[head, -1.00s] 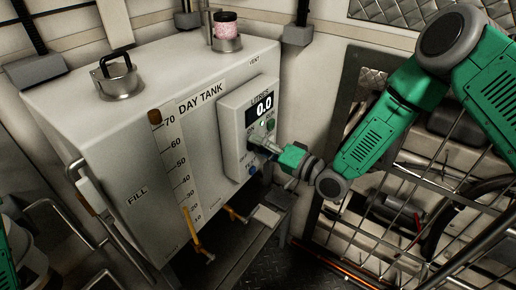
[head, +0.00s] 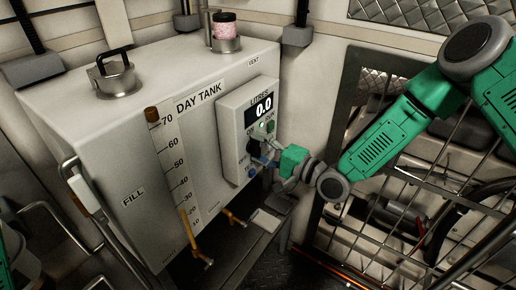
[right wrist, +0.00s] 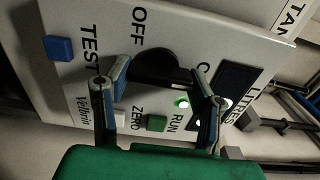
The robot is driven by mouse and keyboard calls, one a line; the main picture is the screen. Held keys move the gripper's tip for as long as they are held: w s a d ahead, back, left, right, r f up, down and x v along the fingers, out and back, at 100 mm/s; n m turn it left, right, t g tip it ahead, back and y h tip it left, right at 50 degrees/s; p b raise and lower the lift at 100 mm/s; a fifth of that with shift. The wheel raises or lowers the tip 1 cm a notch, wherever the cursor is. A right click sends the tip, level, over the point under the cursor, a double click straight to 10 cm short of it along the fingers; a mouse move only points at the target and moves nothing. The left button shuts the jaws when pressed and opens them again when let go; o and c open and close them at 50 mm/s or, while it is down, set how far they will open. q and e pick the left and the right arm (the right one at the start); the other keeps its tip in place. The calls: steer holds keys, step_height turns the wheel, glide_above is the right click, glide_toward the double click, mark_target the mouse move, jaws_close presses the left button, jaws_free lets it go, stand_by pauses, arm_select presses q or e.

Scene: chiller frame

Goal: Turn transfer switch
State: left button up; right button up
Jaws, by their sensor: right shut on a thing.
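The transfer switch is a black round knob (right wrist: 160,62) on the light grey control box (head: 235,113) at the front of the day tank. My right gripper (head: 263,146) reaches it from the right in the head view. In the right wrist view its two fingers (right wrist: 163,72) stand on either side of the knob, shut on it. OFF and TEST labels show on the panel near the knob. A small green light (right wrist: 183,103) glows by the RUN label. The fingers hide part of the knob and dial marks. My left gripper is not in view.
A display (head: 260,106) reads 0.0. A green button (right wrist: 157,123), a white button (right wrist: 120,117) and a blue button (right wrist: 59,48) sit near the knob. Yellow-handled valves (head: 196,240) stick out below the tank. A metal mesh guard (head: 385,205) stands to the right.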

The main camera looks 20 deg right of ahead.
steer(key=shift+s+d+f, duration=0.1)
steer(key=shift+s+f, duration=0.1)
steer(key=shift+f, duration=0.25)
steer(key=o, duration=1.2)
steer(key=shift+c, duration=0.2)
steer(key=shift+d+r, duration=0.15)
steer(key=shift+w, duration=0.1)
steer(key=v, duration=1.2)
